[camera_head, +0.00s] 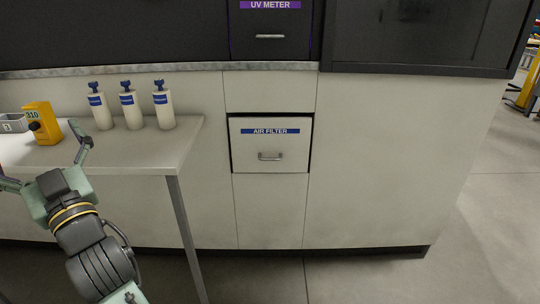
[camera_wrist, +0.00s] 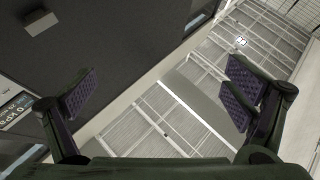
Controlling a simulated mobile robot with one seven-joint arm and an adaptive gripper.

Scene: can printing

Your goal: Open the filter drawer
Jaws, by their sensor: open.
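The filter drawer (camera_head: 270,144) is a pale front with a blue "AIR FILTER" label and a small metal handle (camera_head: 270,156). It sits in the light cabinet, with a dark gap around its top and sides. It looks shut or nearly so; I cannot tell how far it stands out. My gripper (camera_head: 44,158) is at the left over the side table, well away from the drawer. In the wrist view my gripper (camera_wrist: 162,98) has its two fingers wide apart with nothing between them. I cannot make out the filter drawer in the wrist view.
Several things stand on the side table (camera_head: 180,140): white bottles with blue caps (camera_head: 130,108) and a yellow device (camera_head: 42,124) marked 310. The table's leg (camera_head: 186,235) stands left of the drawer. Above is a dark "UV METER" drawer (camera_head: 270,20). The floor in front is clear.

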